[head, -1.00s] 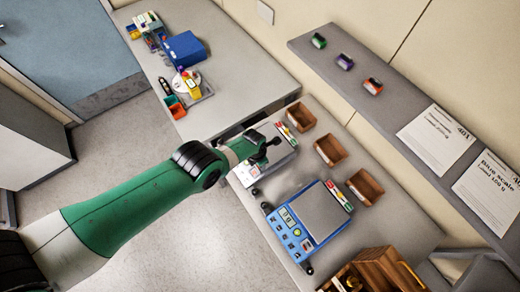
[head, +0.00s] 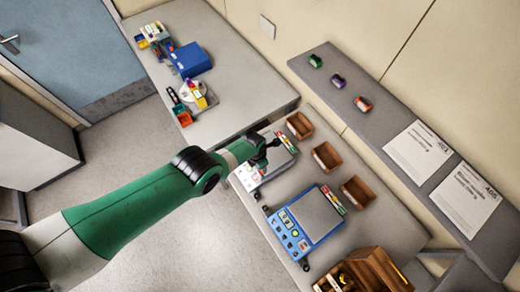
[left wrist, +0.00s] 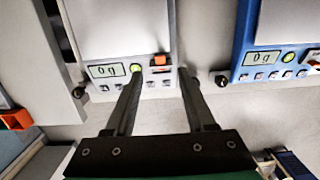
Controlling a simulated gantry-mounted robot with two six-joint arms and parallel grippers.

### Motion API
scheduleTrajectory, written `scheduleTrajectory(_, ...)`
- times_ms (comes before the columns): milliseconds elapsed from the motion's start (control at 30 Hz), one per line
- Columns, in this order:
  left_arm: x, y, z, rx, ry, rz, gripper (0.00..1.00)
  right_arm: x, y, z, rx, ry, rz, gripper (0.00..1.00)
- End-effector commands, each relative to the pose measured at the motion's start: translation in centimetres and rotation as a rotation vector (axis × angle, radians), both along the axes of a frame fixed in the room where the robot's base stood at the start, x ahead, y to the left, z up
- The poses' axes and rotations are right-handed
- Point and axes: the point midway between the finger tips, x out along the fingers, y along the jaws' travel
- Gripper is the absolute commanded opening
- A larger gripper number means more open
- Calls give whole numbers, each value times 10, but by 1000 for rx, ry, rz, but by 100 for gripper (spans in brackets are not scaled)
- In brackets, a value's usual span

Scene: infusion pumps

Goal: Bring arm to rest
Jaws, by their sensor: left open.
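My green left arm (head: 130,215) reaches in from the left. Its gripper (head: 264,155) is over the white scale (head: 258,172) and hides part of it. In the left wrist view, the two dark fingers (left wrist: 159,78) are apart with nothing between them. Their tips overlap the front panel of the white scale (left wrist: 118,32), whose display reads 0 g. Whether the tips touch the panel cannot be told. My right gripper is not in view.
A blue scale (head: 303,222), also reading 0 g, stands to the right. Several brown bins (head: 326,157) line the bench's back. A wooden crate (head: 378,268) is at the near end. A shelf (head: 388,118) overhangs the bench. Open floor (head: 185,245) lies left.

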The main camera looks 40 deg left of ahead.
Motion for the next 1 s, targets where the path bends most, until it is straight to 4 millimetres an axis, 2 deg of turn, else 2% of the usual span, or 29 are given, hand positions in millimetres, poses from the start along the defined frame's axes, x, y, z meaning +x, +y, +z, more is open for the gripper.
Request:
scheduleTrajectory(33, -1, 0, 20, 0, 1, -1, 55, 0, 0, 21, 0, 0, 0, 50)
scheduleTrajectory(200, 1, -5, 36, 0, 0, -12, 55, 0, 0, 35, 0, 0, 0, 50)
scheduleTrajectory(767, 2, -5, 34, 0, 0, -13, 55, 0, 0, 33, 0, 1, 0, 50)
scheduleTrajectory(867, 3, -13, 35, 0, -1, -30, 55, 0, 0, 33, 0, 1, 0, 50)
scheduleTrajectory(967, 32, -20, 52, 8, -77, -51, 55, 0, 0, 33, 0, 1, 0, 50)
scheduleTrajectory(1000, 51, -22, 65, 14, -131, -58, 55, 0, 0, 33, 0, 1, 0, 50)
